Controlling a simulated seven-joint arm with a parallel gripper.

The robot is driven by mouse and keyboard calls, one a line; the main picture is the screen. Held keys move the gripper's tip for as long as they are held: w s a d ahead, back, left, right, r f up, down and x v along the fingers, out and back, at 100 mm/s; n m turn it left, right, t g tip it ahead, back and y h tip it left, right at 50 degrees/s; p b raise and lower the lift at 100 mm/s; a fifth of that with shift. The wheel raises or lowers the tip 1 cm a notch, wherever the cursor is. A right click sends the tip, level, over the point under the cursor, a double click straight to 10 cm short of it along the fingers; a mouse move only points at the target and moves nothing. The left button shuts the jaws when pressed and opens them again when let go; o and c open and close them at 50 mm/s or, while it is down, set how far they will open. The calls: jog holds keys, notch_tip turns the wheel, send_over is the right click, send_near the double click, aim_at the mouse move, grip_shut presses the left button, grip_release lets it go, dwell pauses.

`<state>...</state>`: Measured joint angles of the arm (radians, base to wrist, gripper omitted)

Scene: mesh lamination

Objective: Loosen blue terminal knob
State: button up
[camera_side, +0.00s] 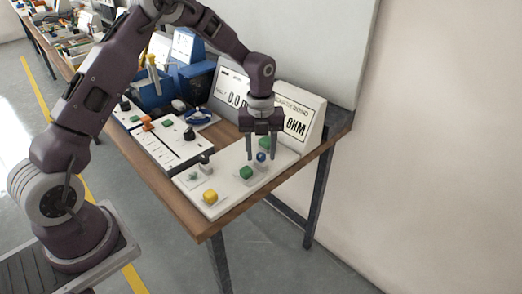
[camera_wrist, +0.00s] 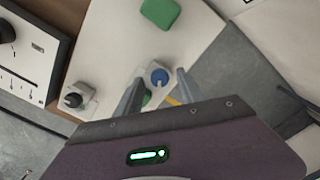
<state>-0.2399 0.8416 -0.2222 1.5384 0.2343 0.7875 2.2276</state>
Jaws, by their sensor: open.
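The blue terminal knob (camera_side: 261,156) sits on a small pale base on the white board (camera_side: 222,204). In the wrist view the blue knob (camera_wrist: 159,77) shows between and just beyond my gripper's fingertips. My gripper (camera_side: 263,158) points down over the board with its two fingers apart, one on each side of the knob in the side view. In the wrist view my gripper (camera_wrist: 160,82) is open and holds nothing. I cannot tell whether either finger touches the knob.
A white display panel (camera_side: 300,117) stands behind. A slider panel (camera_side: 168,142) lies to the left. The table edge is close on the right.

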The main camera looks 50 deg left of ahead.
grip_shut()
